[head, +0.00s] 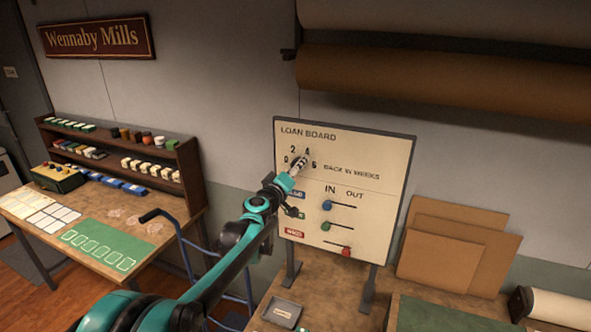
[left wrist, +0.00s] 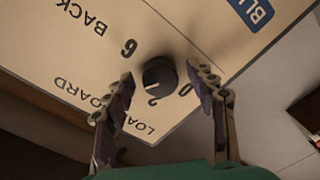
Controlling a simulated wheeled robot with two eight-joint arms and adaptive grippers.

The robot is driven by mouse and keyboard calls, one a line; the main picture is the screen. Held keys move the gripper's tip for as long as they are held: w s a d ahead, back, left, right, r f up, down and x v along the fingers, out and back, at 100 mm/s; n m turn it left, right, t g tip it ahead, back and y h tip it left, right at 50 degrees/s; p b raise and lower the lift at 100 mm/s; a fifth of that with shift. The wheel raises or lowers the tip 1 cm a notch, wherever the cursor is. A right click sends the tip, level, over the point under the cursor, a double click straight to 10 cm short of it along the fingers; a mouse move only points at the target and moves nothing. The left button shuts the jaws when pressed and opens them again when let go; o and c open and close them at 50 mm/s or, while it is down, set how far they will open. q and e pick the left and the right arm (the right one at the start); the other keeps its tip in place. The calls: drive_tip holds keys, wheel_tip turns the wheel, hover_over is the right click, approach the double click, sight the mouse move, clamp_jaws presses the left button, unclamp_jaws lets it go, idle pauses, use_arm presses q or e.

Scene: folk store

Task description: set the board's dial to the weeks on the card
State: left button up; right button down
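The loan board (head: 345,150) stands upright on the table, with a dial among the numbers at its upper left. The dial, a round black knob (left wrist: 160,76), shows in the left wrist view with a small pale mark at its lower edge; I cannot tell surely which number this marks. My left gripper (left wrist: 161,79) has its fingers apart, one on each side of the knob; contact is not clear. In the head view my left gripper (head: 296,170) covers part of the dial. A small pale card (head: 283,312) lies in a grey tray; its writing is too small to read.
Below the dial are blue (head: 327,205), green (head: 325,226) and red (head: 346,252) sliding knobs. Brown panels (head: 445,250) lean to the right of the board. A workbench (head: 165,232) with shelves stands at left.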

use_arm(q)
drive_tip(key=v, duration=1.2)
